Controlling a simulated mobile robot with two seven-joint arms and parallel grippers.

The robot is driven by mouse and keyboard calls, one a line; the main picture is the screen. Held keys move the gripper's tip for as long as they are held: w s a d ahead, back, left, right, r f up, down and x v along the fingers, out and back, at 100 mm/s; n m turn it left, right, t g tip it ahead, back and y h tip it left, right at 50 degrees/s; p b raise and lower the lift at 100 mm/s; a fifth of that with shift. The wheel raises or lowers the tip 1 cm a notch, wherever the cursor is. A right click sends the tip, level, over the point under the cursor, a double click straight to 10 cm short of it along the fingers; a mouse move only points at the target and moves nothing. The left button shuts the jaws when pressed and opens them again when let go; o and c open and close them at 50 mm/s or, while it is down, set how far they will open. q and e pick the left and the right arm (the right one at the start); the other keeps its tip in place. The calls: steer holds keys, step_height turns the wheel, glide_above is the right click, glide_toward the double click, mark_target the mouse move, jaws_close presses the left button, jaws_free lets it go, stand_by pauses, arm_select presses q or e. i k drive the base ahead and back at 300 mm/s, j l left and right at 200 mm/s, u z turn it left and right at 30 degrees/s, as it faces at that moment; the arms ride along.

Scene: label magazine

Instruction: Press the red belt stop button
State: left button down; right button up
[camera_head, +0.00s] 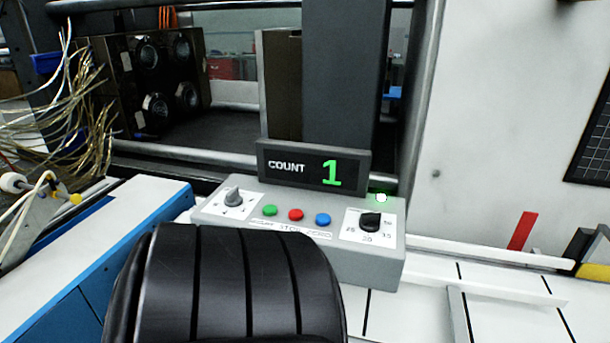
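The red belt stop button (296,215) is on the sloped face of a grey control box (365,262), between a green button (270,210) and a blue button (323,220). It is in plain view and nothing touches it. The small labels below the buttons are partly hidden by a black ribbed rounded part in the foreground. A grey knob is on the left of the box and a black dial on the right. A display (313,170) on the box reads COUNT 1 in white and green. Neither of my grippers is visible.
A dark post (345,75) rises behind the display. A blue and white cabinet (120,235) stands at the left, below loose wires (60,110). A white slatted surface (500,300) lies at the right.

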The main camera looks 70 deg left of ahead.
mark_target(295, 215)
steer(key=u, duration=2.45)
